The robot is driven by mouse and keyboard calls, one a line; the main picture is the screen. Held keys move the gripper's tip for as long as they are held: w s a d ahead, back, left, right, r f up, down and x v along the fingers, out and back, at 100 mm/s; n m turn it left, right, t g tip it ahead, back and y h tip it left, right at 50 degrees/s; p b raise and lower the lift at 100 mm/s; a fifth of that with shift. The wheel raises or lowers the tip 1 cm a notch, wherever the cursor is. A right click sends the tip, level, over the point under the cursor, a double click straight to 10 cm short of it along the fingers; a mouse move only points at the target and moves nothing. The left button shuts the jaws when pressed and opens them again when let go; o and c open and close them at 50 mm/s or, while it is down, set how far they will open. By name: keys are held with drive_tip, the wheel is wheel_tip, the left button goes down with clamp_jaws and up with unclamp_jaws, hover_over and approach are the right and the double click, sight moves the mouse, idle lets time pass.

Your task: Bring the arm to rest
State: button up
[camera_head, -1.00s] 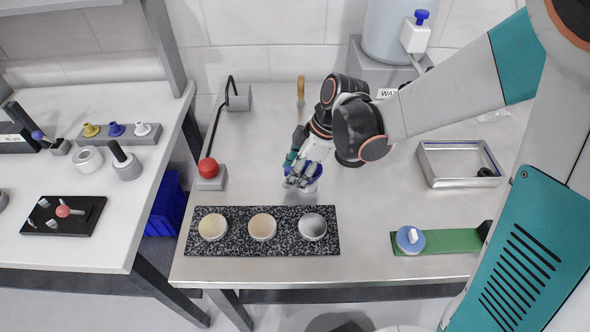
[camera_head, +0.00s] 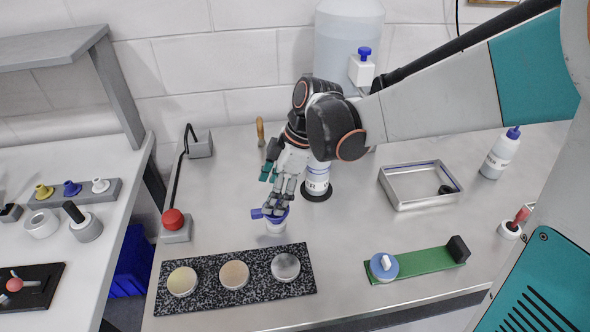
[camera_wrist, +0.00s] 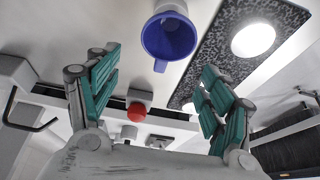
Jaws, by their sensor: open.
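My gripper (camera_head: 272,202) is above the middle of the metal bench in the head view. Its teal-padded fingers are spread apart with nothing between them in the wrist view (camera_wrist: 160,95). A small pale cup with a blue rim (camera_head: 275,224) stands on the bench just below the fingertips in the head view. In the wrist view the blue-rimmed cup (camera_wrist: 169,37) lies beyond the fingertips, and I see into its mouth. The head view does not show clearly whether a finger touches it.
A speckled slab (camera_head: 211,284) with three round dishes lies in front. A metal tray (camera_head: 419,201) and a green strip (camera_head: 425,266) lie right. A red ball-topped fixture (camera_head: 173,219) stands left.

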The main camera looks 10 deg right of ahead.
drive_tip(key=s+d+r+m+t+h, duration=0.2)
drive_tip(key=s+d+r+m+t, duration=0.1)
drive_tip(key=s+d+m, duration=0.3)
drive_tip(key=s+d+r+m+t+h, duration=0.2)
drive_tip(key=s+d+m, duration=0.5)
drive_tip(key=m, duration=0.4)
wheel_tip(320, 180, up, 3)
drive_tip(key=shift+s+d+f+m+t, duration=0.2)
drive_tip(key=shift+d+m+t, duration=0.1)
drive_tip(key=shift+d+t, duration=0.55)
drive_tip(key=shift+a, duration=0.1)
